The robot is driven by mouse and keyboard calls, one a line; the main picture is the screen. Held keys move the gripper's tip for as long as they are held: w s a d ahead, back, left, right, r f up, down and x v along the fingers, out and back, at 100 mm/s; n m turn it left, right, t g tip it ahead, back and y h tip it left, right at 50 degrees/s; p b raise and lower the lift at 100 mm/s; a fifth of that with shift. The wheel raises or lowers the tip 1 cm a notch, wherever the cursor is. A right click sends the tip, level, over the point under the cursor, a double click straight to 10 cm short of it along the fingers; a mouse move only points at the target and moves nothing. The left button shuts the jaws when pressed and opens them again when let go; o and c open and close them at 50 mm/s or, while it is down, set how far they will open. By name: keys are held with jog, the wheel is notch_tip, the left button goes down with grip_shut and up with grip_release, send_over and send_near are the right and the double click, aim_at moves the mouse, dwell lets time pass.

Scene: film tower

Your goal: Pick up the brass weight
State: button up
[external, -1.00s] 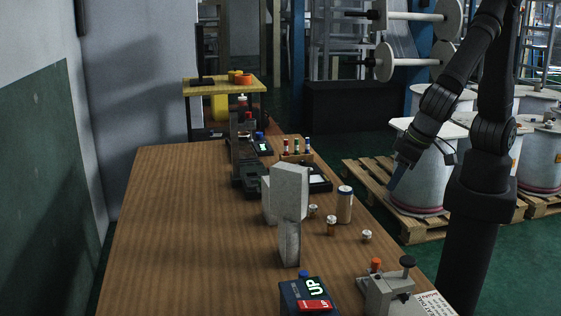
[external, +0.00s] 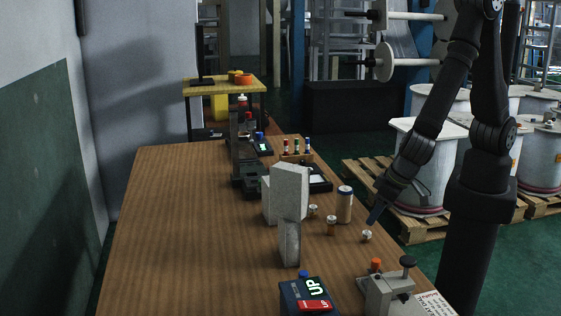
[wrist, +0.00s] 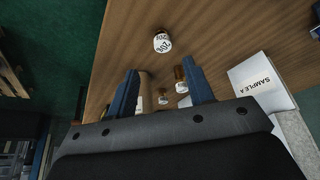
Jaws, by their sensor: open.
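Several small weights with white labelled tops stand on the wooden table. The nearest to my gripper (external: 375,215) is a short weight (external: 367,237) near the right table edge; in the wrist view this weight (wrist: 162,43) shows printed digits, beyond the fingertips. A taller brass-brown weight (external: 331,227) stands left of it, and another small one (external: 313,211) farther back. My gripper is open and empty, its blue fingers pointing down just above the nearest weight, apart from it. In the wrist view the gripper (wrist: 159,68) has other weights partly showing between and behind its fingers.
Grey sample blocks (external: 290,190) stand left of the weights, and a labelled cylinder (external: 345,207) behind them. The left of the table (external: 190,230) is clear.

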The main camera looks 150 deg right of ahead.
aim_at(367, 232)
jog(key=shift+w+a+x, duration=0.1)
jog(key=shift+a+x, duration=0.05)
jog(key=shift+x, duration=0.95)
jog(key=shift+w+a+x, duration=0.15)
jog(key=shift+a+x, duration=0.05)
jog(key=shift+x, duration=0.95)
jog(key=shift+d+f, duration=0.25)
jog(key=shift+f, duration=0.4)
grip_shut()
